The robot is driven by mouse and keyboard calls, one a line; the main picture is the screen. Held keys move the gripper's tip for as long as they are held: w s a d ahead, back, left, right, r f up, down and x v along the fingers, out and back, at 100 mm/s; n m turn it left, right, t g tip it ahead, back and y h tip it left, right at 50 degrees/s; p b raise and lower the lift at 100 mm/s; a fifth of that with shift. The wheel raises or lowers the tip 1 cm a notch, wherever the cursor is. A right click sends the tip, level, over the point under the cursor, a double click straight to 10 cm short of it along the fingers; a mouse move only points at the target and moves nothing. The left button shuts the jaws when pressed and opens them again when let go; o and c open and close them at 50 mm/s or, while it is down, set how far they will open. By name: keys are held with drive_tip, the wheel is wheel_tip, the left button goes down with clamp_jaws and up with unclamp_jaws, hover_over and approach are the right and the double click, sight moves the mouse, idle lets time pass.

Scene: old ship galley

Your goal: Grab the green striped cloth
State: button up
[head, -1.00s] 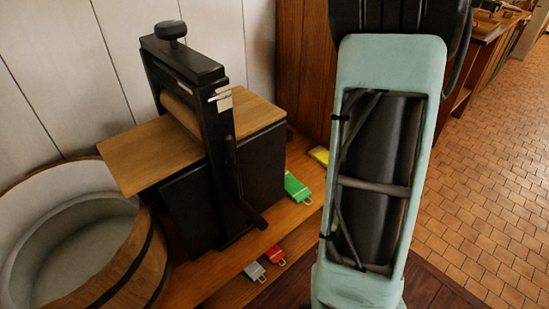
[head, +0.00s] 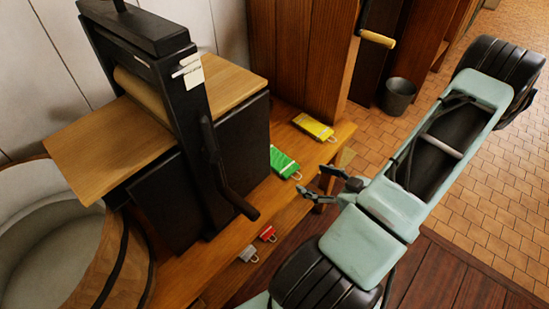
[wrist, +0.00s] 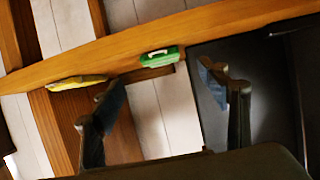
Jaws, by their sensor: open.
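The green striped cloth (head: 284,162) lies folded on the wooden bench beside the black press, with a small metal ring at its right end. It also shows in the wrist view (wrist: 160,57), lying on the wood in the upper middle. My gripper (head: 315,181) is open and empty, just right of the cloth and apart from it. In the wrist view my two fingers (wrist: 160,80) are spread wide, with the cloth seen beyond the gap between them.
A yellow cloth (head: 313,126) lies behind the green one. A red one (head: 268,234) and a grey one (head: 249,254) are lower, nearer the front. The black press (head: 190,110) and its crank (head: 235,200) stand left. A bucket (head: 398,97) is on the floor behind.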

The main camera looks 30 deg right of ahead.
drive_tip(key=b, duration=0.1)
approach(286, 166)
drive_tip(key=w+f, duration=0.2)
drive_tip(key=shift+w+a+f, duration=0.15)
drive_tip(key=shift+w+a, duration=0.1)
drive_tip(key=shift+w, duration=0.1)
drive_tip(key=x, duration=0.2)
drive_tip(key=r+b+x, duration=0.1)
drive_tip(key=x, duration=0.2)
drive_tip(key=shift+w+a, duration=0.15)
drive_tip(key=shift+w, duration=0.2)
drive_tip(key=c, duration=1.3)
